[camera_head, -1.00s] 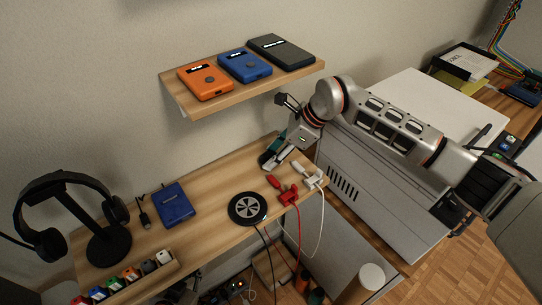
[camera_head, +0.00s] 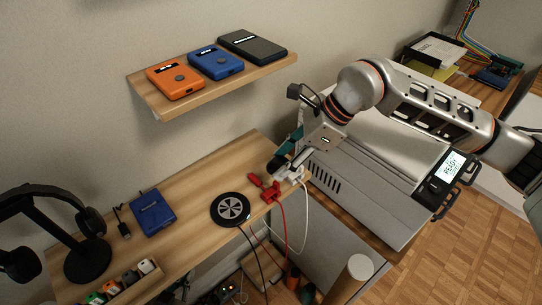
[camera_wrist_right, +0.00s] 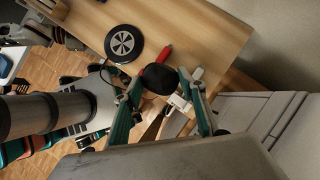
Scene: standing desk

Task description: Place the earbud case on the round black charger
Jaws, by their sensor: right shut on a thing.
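The dark, rounded earbud case (camera_wrist_right: 158,78) sits between the fingertips of my right gripper (camera_wrist_right: 162,86) in the right wrist view. In the head view the case (camera_head: 276,166) shows as a small dark shape at my right gripper (camera_head: 284,160), near the desk's right end. That gripper is shut on it; how far above the desk it is I cannot tell. The round black charger (camera_head: 230,209), with a pale spoked disc, lies flat on the desk left of the gripper, with nothing on it. It also shows in the right wrist view (camera_wrist_right: 124,43). My left gripper is not in view.
A red plug (camera_head: 268,190) and white plugs (camera_head: 291,174) with cables lie between charger and gripper. A blue box (camera_head: 151,213) and headphone stand (camera_head: 88,262) are to the left. A shelf (camera_head: 215,84) with three devices hangs above. A grey machine (camera_head: 370,190) stands right.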

